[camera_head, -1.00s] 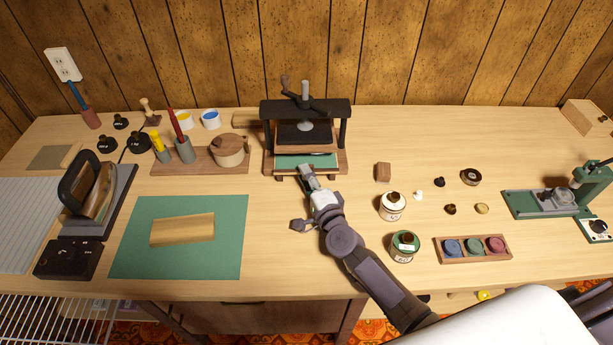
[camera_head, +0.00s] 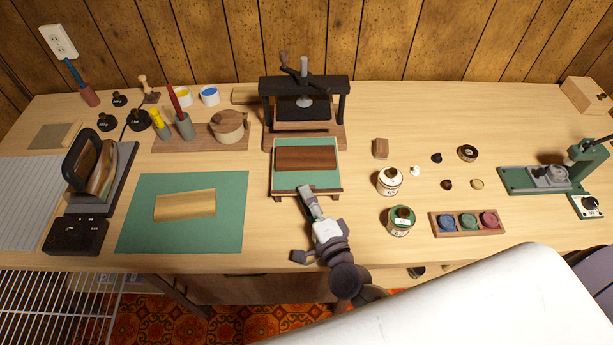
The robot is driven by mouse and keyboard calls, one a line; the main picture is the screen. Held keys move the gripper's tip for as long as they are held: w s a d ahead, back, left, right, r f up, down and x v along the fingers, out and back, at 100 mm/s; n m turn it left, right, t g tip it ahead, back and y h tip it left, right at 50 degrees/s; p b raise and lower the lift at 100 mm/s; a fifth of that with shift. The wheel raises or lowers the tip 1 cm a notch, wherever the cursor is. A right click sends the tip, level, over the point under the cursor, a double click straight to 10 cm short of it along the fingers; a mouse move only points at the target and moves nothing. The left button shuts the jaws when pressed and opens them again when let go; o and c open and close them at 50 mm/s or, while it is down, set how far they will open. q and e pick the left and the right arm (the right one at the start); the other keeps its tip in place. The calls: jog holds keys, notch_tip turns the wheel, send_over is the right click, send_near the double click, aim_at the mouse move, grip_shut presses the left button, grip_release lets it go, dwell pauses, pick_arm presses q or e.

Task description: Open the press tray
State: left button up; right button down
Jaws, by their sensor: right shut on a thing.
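The press (camera_head: 304,101) stands at the back middle of the table, with a black frame and a screw handle on top. Its press tray (camera_head: 332,183) is pulled far out toward me; it has a green bed with a dark brown wooden block (camera_head: 306,158) lying on it. My right gripper (camera_head: 306,193) is at the tray's front edge, shut on it, slightly right of the edge's middle. The fingertips partly hide the spot they grip. My left gripper is not in view.
The tabletop right beside the tray is clear.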

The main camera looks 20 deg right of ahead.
jog(key=shift+s+a, duration=0.1)
jog(key=shift+s, duration=0.15)
jog(key=c, duration=1.3)
grip_release()
jog(key=shift+o, duration=0.2)
jog(key=s, duration=0.4)
jog(key=s+d, duration=0.1)
jog(key=s, duration=0.7)
jog(key=shift+d, duration=0.2)
